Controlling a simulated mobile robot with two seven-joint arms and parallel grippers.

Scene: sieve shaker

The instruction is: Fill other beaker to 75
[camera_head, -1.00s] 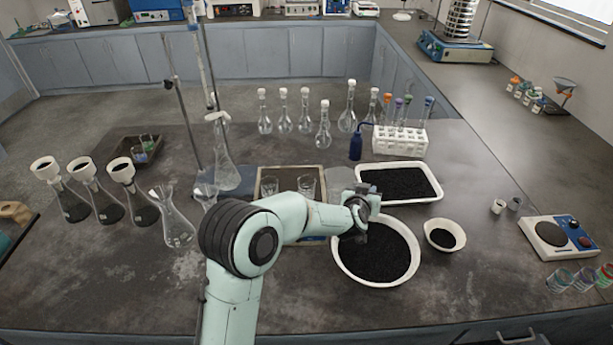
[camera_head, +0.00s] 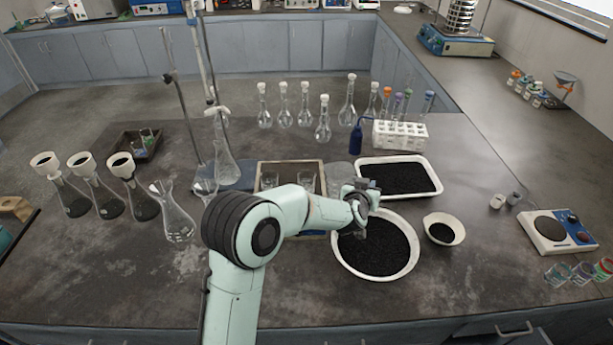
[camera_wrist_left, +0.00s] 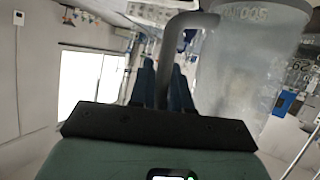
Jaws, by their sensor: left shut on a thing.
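My left gripper (camera_head: 364,198) is above the back edge of the round white bowl of black granules (camera_head: 345,262). In the left wrist view its fingers (camera_wrist_left: 164,85) are closed on the grey handle of a translucent jug (camera_wrist_left: 245,65). In the head view the jug (camera_head: 340,174) shows as a pale shape just left of the gripper, partly hidden. Two clear beakers, a left one (camera_head: 269,181) and a right one (camera_head: 307,180), stand in a wood-framed tray (camera_head: 291,164) left of the jug. My arm hides their lower parts, and I cannot read their fill. My right gripper is not in view.
A white rectangular tray of black granules (camera_head: 437,187) lies behind the bowl, and a small white bowl (camera_head: 458,229) is to its right. A white tube rack (camera_head: 400,135) and blue wash bottle (camera_head: 356,140) stand behind. Flasks (camera_head: 178,221) are at left.

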